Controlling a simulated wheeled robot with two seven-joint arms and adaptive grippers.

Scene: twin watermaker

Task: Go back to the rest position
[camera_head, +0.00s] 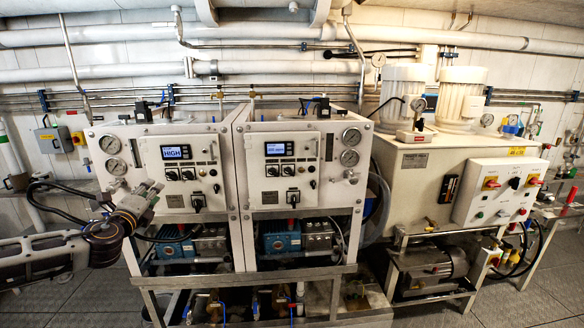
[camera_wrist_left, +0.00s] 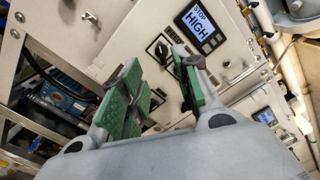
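My left gripper (camera_head: 150,190) reaches in from the left in the head view, in front of the lower left part of the left watermaker panel (camera_head: 218,150). In the left wrist view its two green-padded fingers (camera_wrist_left: 163,75) are apart, with nothing between them. Beyond the fingers, the panel shows a lit display (camera_wrist_left: 200,28) reading "STOP HIGH" and dark rotary knobs. The same display (camera_head: 176,152) shows in the head view. Whether the fingertips touch the panel cannot be told. My right gripper is in neither view.
A second watermaker panel (camera_head: 283,165) stands to the right, then a beige cabinet (camera_head: 412,170) with a switch box (camera_head: 500,192). Blue pumps (camera_head: 280,237) sit in the frame below. Grey floor (camera_head: 90,300) is open at the lower left.

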